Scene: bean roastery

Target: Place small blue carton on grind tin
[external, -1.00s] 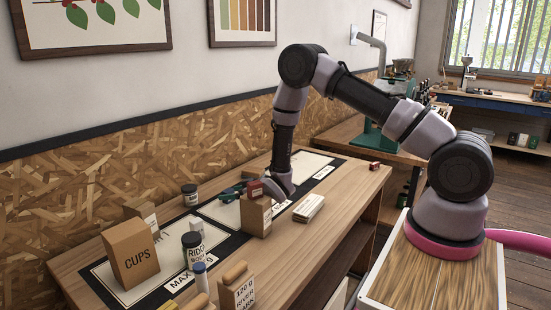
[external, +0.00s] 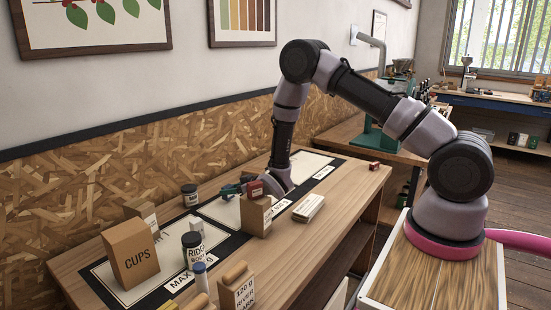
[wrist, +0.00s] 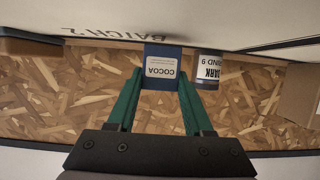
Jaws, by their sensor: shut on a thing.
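In the wrist view, my gripper (wrist: 160,88) has its green fingers shut on the small blue carton (wrist: 155,52), which has a white COCOA label that reads upside down. The grind tin (wrist: 208,70) is just right of the carton there, with a white DARK GRIND 9 label and a dark part below it. The carton is hard to make out there. A dark-lidded tin (external: 190,197), probably the grind tin, stands left of the gripper.
A CUPS box (external: 131,252), a RIDGE tin (external: 193,252) and other packs crowd the table's near left. A pale box (external: 308,208) lies at right.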

